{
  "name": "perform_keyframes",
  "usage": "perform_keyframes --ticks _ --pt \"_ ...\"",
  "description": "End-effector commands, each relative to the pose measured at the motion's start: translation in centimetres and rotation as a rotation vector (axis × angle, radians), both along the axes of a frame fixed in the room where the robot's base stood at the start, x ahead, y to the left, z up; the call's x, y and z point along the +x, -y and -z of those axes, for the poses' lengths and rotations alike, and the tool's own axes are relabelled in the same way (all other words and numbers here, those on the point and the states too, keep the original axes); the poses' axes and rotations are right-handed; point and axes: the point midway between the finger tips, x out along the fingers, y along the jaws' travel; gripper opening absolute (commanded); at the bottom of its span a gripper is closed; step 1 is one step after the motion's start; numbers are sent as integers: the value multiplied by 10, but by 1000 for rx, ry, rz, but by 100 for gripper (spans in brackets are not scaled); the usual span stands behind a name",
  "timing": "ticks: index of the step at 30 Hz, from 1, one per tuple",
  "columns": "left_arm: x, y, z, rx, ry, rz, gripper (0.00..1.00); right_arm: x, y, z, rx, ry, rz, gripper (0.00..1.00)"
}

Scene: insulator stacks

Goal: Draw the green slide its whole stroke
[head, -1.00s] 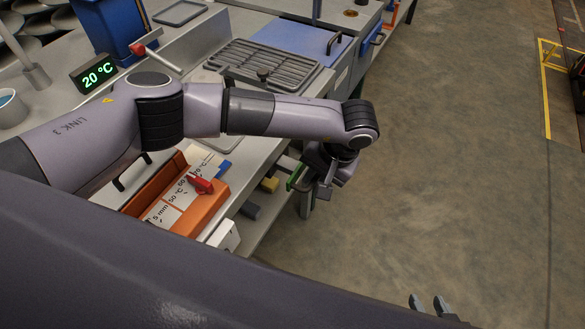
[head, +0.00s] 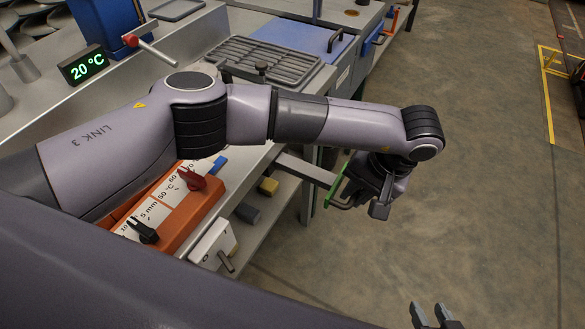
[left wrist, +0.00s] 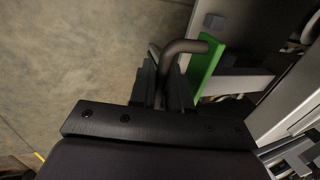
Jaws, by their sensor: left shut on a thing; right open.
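The green slide shows its green front plate (head: 337,181) standing off the bench edge, with a long grey bar (head: 306,169) running from it back to the bench. My left gripper (head: 362,196) is just right of the plate and shut on the slide's handle. In the left wrist view, the green plate (left wrist: 207,63) carries a dark bent handle (left wrist: 185,47), and my left gripper's fingers (left wrist: 165,85) close around it. My right gripper (head: 433,316) is open and empty at the bottom right, over the floor.
An orange unit (head: 180,215) with a red lever (head: 192,179) and a black lever (head: 143,230) sits on the bench, left of the slide. A white block (head: 211,243) juts from the bench front. A ribbed grey tray (head: 266,62) lies behind my arm.

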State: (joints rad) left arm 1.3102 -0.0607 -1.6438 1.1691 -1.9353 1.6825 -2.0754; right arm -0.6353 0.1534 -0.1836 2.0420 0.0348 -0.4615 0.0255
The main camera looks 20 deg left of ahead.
Motion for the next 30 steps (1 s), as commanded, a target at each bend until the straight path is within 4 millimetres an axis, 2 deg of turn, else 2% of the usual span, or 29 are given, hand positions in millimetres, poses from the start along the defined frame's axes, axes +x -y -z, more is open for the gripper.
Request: perform_keyframes --ticks 28,29,30 --pt "-15 76 2 -3 2 2 0 0 -1 57 0 1 -1 43" --pt "-14 75 0 -2 2 0 24 0 -1 55 0 1 -1 43" --pt "-14 75 0 -2 2 0 37 0 -1 54 1 1 -1 43"
